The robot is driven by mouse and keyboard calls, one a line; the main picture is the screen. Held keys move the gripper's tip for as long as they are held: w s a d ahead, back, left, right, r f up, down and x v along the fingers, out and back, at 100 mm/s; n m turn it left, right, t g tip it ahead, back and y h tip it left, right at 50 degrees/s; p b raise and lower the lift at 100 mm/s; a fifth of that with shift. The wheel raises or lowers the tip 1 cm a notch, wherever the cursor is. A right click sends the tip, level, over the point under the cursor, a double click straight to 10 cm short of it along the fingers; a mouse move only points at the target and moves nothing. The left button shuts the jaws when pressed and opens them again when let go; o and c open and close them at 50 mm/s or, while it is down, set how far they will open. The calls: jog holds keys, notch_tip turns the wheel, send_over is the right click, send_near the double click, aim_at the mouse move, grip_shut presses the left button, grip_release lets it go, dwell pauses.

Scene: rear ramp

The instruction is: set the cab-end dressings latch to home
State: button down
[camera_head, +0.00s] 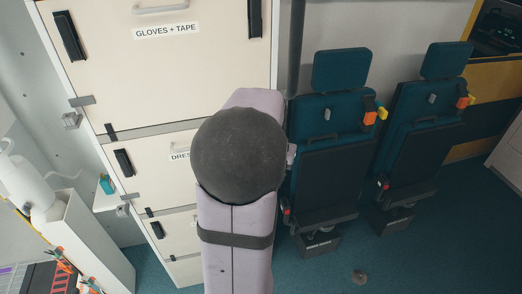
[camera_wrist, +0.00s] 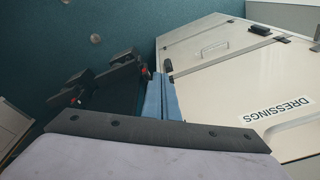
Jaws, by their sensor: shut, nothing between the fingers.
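The dressings panel (camera_head: 165,140) is on the cream cabinet in the head view, its label partly hidden behind my arm. A black latch (camera_head: 123,162) sits upright at its left end. Its right end is covered by my arm, so any latch there is hidden. In the wrist view the panel (camera_wrist: 235,85) shows its full DRESSINGS label upside down, with a black piece (camera_wrist: 317,47) cut off at the right picture edge. My gripper (camera_wrist: 165,78), with blue fingers, is shut and empty near the panel's seat-side edge. I cannot tell whether it touches.
The gloves and tape panel (camera_head: 170,60) is above, with black latches at both ends. Lower panels (camera_head: 178,230) are below. Two teal seats (camera_head: 330,120) with orange buckles stand right of the cabinet. A white tank (camera_head: 35,185) stands at left. Blue floor (camera_head: 350,255) is mostly clear.

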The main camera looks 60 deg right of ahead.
jog(key=w+d+r+m, duration=0.1)
jog(key=d+r+m, duration=0.1)
jog(key=r+m, duration=0.3)
jog(key=w+d+r+m+t, duration=0.1)
jog(key=d+r+m, duration=0.1)
jog(key=r+m, duration=0.3)
jog(key=shift+w+d+r+m, duration=0.25)
jog(key=shift+w+m, duration=0.05)
jog(key=shift+m, duration=0.5)
jog(key=shift+f, duration=0.15)
jog(key=w+d+f+p, duration=0.2)
jog(key=f, duration=0.3)
jog(key=w+d+f+p, duration=0.1)
jog(key=w+d+f, duration=0.1)
jog(key=f, duration=0.3)
jog(key=shift+w+d+f+p, duration=0.25)
jog(key=shift+f+p, duration=0.1)
jog(key=shift+p, duration=0.05)
jog(key=shift+f+h, duration=0.1)
jog(key=shift+h, duration=0.2)
